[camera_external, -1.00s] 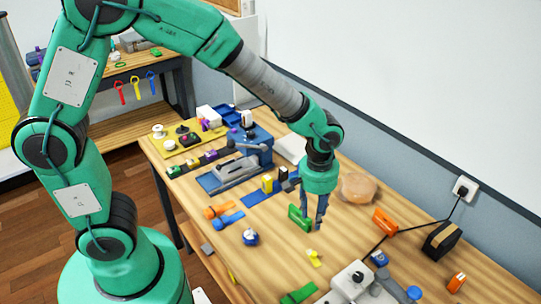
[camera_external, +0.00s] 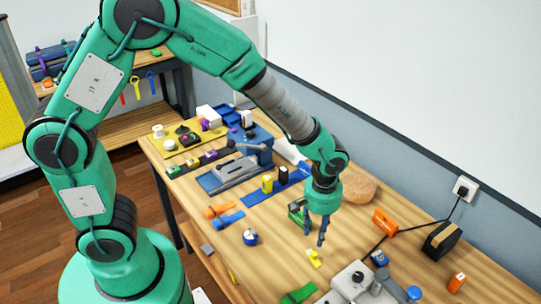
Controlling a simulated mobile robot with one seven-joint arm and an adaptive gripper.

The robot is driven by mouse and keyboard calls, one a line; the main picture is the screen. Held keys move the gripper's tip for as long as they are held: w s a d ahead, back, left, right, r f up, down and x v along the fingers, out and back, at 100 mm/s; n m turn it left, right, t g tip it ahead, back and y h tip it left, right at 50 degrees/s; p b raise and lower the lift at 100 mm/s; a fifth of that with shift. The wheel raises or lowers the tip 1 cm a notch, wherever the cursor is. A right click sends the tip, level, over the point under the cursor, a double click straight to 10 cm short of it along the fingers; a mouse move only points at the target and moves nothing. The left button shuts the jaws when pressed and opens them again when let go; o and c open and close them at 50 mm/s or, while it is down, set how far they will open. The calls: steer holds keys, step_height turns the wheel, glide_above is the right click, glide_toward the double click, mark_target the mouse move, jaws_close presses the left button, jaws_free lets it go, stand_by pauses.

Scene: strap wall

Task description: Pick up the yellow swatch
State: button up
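The yellow swatch (camera_external: 314,258) looks like the small yellow piece lying on the wooden table, near the middle front. My gripper (camera_external: 314,238) points down just behind and above it in the picture. Its two dark fingers are apart with a gap between them, and nothing shows between them. The swatch is clear of the fingers, though the exact height of the fingertips is hard to tell.
A green piece (camera_external: 299,293) and a grey machine (camera_external: 352,283) stand toward the front. A blue round tool (camera_external: 250,237) lies left. An orange tool (camera_external: 385,222) and a black block (camera_external: 440,240) are right.

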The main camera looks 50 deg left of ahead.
glide_above(314, 254)
steer(key=shift+w+a+f+b, duration=0.1)
steer(key=shift+f+b, duration=0.25)
steer(key=shift+f, duration=2.3)
steer(key=shift+f+b, duration=0.65)
steer(key=shift+f, duration=1.95)
jaws_close()
